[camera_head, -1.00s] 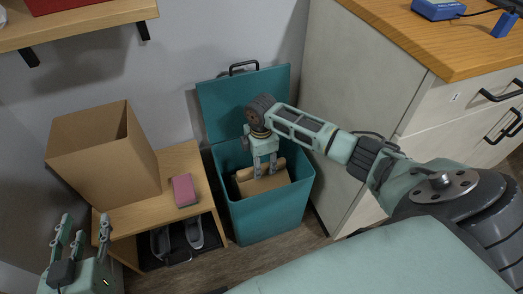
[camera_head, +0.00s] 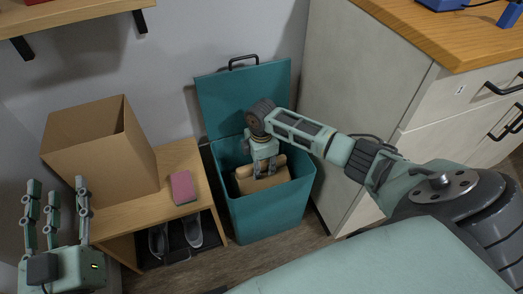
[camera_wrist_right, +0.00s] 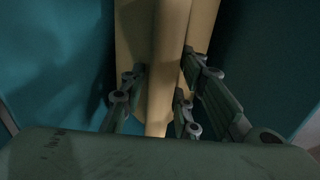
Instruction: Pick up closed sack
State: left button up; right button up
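A tan closed sack (camera_head: 280,178) sits inside the teal bin (camera_head: 270,212), with its folded top facing up. My right gripper (camera_head: 265,173) reaches down into the bin, its fingers on either side of the sack's top. In the right wrist view, the sack (camera_wrist_right: 168,60) runs up the middle as a pale ridge between the right gripper's fingers (camera_wrist_right: 165,85). They are close to it, but I cannot tell whether they press on it. The sack's lower part is hidden. My left gripper (camera_head: 55,198) is open and empty at the left, near the wooden bench.
The bin's lid (camera_head: 243,98) stands open against the wall. A wooden bench (camera_head: 150,212) left of it carries an open cardboard box (camera_head: 98,160) and a pink block (camera_head: 183,187), with shoes (camera_head: 193,229) below. A cabinet (camera_head: 370,100) stands close on the right.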

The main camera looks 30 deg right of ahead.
grip_shut()
dwell(0.8)
